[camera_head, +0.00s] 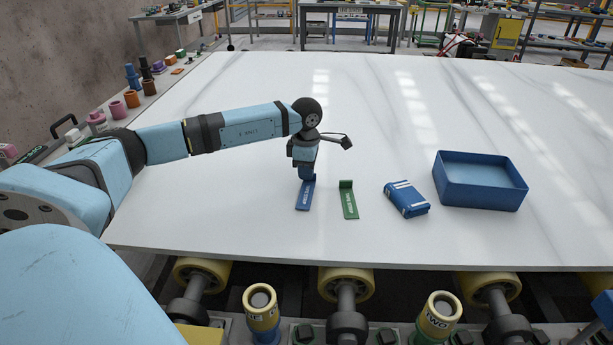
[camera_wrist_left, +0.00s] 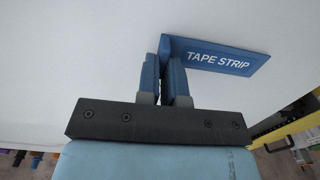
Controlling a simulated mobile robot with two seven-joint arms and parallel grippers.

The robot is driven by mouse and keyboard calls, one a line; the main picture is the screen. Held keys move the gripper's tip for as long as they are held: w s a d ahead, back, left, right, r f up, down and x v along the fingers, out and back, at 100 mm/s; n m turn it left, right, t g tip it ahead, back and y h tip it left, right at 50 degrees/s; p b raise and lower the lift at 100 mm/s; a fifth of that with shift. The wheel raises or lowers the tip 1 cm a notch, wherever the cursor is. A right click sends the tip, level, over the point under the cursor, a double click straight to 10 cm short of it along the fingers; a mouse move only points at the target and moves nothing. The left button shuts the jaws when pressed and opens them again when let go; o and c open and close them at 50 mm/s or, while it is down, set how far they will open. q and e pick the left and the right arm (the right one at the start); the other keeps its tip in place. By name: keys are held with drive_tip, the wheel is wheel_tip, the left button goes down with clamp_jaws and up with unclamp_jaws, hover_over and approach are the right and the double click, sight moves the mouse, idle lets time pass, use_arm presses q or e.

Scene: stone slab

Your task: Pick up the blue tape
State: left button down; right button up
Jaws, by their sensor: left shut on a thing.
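The blue tape (camera_head: 304,196) is an L-shaped strip on the white stone slab, with its flat part toward the slab's front edge. In the left wrist view the blue tape (camera_wrist_left: 222,58) shows white "TAPE STRIP" lettering and an upright tab at its left end. My left gripper (camera_head: 306,175) points down at the tab end of the tape. In the left wrist view my left gripper (camera_wrist_left: 163,75) has its blue fingers close together on the tab, which they partly hide. I cannot tell whether the tape is clear of the slab. My right gripper is not in view.
A green tape strip (camera_head: 348,200) lies just right of the blue one.

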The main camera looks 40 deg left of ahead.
use_arm(q)
wheel_tip(320, 180, up, 20)
drive_tip(key=p, duration=0.3)
drive_tip(key=shift+f, duration=0.2)
